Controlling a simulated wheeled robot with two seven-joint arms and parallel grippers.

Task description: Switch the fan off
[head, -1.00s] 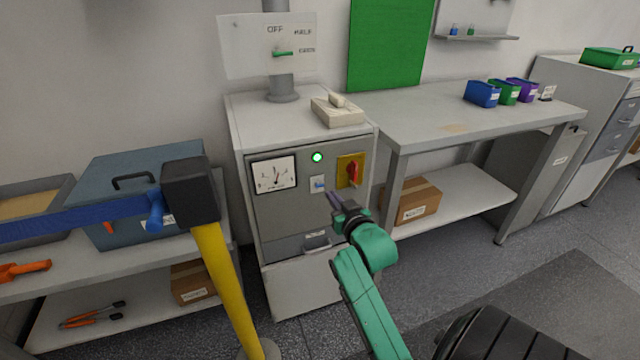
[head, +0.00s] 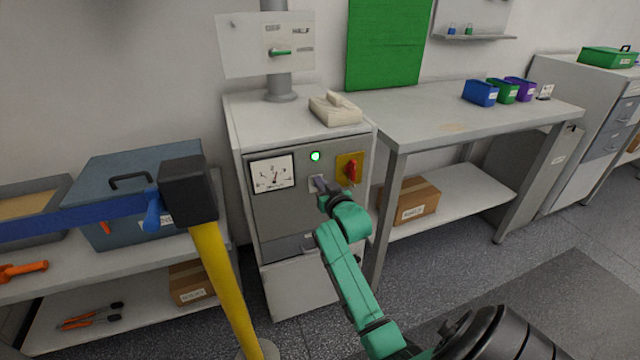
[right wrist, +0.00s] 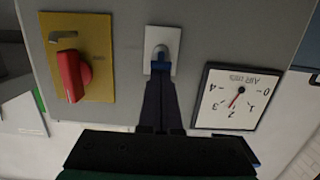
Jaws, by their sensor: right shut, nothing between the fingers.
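The toggle's position is partly hidden. The fan itself is not visible. My left gripper is not in view.
A red rotary handle (head: 352,170) on a yellow plate sits close right of the switch. A yellow post (head: 226,280) with a blue belt (head: 80,222) stands at left front. A workbench (head: 430,120) stands right. Floor in front of it is clear.

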